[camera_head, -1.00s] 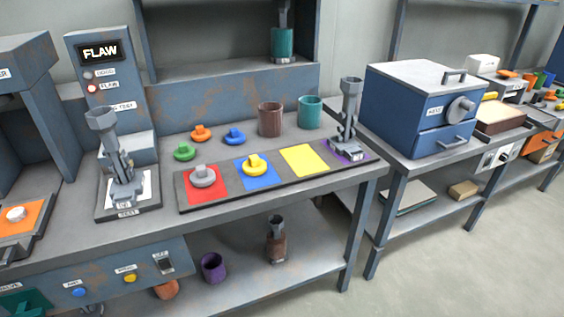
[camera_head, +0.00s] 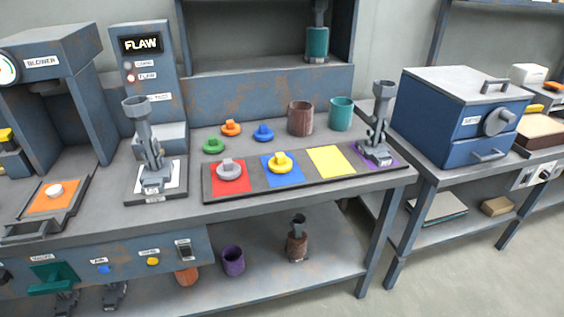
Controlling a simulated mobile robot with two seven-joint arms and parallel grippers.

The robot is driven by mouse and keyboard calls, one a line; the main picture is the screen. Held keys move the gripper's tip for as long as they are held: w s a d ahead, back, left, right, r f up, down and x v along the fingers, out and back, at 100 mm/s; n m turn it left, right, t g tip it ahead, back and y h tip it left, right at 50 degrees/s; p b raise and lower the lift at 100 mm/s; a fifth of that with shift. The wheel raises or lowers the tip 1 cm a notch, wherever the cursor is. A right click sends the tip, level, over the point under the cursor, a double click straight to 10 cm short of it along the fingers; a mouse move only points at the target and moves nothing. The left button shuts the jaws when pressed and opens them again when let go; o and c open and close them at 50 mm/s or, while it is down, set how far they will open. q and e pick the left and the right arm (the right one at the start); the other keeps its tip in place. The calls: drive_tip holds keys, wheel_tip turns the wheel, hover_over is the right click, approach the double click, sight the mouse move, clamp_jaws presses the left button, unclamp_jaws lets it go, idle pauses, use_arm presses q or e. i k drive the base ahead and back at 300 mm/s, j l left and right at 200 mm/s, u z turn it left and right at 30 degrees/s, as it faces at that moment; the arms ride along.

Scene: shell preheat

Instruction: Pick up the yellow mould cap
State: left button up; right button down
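The yellow mould cap (camera_head: 281,162), a round disc with a raised knob, sits on the blue square (camera_head: 270,178) of a dark strip on the bench. A grey cap (camera_head: 231,170) of similar shape sits on the red square (camera_head: 222,187) to its left. The yellow square (camera_head: 330,160) to its right is bare. Orange (camera_head: 231,128), blue (camera_head: 263,131) and green (camera_head: 214,145) caps lie on the bench behind the strip. Neither of my grippers shows in the view.
A grey funnel-topped tool (camera_head: 381,120) stands at the strip's purple right end. Another (camera_head: 146,145) stands on a plate before the FLAW station. Brown (camera_head: 300,118) and teal (camera_head: 341,113) cups stand behind the strip. A blue oven-like box (camera_head: 462,115) is on the right bench.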

sight(280, 164)
drive_tip(key=i+l, duration=0.6)
drive_tip(key=i+l+u, duration=0.15)
drive_tip(key=u, duration=1.4)
